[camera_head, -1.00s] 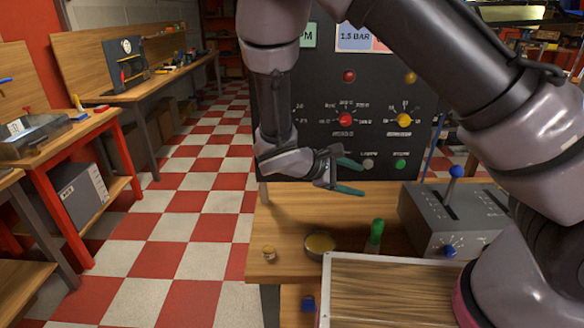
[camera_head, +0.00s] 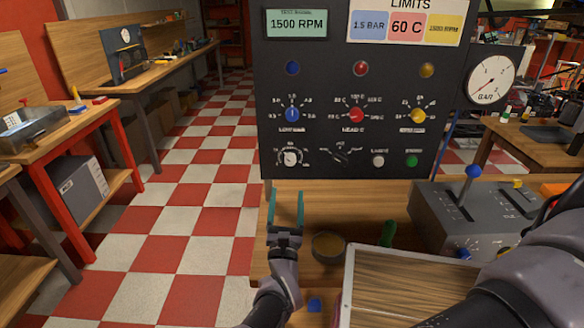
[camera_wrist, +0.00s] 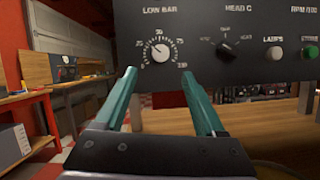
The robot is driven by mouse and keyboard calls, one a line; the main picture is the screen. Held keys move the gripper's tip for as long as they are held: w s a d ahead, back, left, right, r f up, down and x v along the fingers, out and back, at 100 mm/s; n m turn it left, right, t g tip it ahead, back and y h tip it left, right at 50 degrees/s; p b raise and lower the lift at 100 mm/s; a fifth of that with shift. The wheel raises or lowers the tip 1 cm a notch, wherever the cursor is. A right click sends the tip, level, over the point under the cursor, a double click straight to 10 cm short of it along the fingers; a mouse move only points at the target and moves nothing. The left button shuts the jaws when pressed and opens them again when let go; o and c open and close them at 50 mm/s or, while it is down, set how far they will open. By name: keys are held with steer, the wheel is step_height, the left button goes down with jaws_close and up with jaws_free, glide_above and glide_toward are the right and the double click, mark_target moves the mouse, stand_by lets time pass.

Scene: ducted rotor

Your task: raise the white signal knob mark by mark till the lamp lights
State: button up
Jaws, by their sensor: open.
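The white signal knob (camera_head: 289,158) sits at the lower left of the black panel (camera_head: 330,88), inside a ring of marks. In the wrist view the white knob (camera_wrist: 160,53) is ahead of and a little above my fingertips, with numbers around its dial. My gripper (camera_head: 286,208) is open and empty, with green fingers pointing at the panel, below the knob and apart from it. In the wrist view my gripper (camera_wrist: 158,90) shows a clear gap between its fingers. The blue lamp (camera_head: 292,68), red lamp (camera_head: 361,69) and yellow lamp (camera_head: 427,70) look unlit.
Blue, red and yellow knobs and a black selector (camera_head: 338,155) crowd the panel. A white button (camera_head: 378,160) and green button (camera_head: 411,160) are at its lower right. A round tin (camera_head: 329,246), a tray (camera_head: 347,290) and a grey lever box (camera_head: 440,218) occupy the bench.

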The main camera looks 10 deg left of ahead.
mark_target(290, 162)
steer(key=x, duration=0.9)
steer(key=shift+w+r, duration=0.2)
steer(key=shift+w, duration=0.2)
